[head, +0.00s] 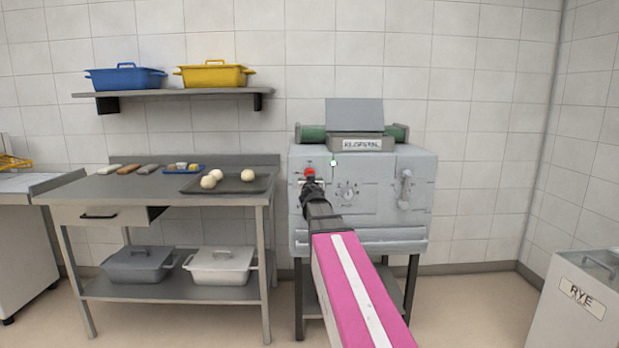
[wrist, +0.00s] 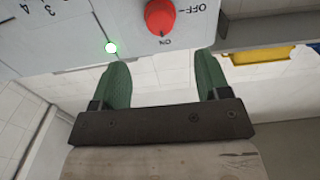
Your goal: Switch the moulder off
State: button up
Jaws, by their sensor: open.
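The moulder (head: 375,215) is a grey machine on dark legs against the tiled wall. Its red knob (head: 310,172) is on the upper left of the front panel. My gripper (head: 311,184) is in front of the panel, just below the knob. In the wrist view its green fingers (wrist: 163,68) are spread and empty, apart from the knob.
A steel table (head: 85,200) with dough balls on a dark tray (head: 225,191) stands left of the moulder. A shelf (head: 170,93) above it holds blue and yellow tubs. A RYE bin (head: 575,325) stands at the right. The floor between bin and moulder is clear.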

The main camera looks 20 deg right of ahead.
jog(key=x, duration=1)
jog(key=shift+w+d, duration=0.2)
jog(key=shift+w, duration=0.15)
jog(key=c, duration=0.9)
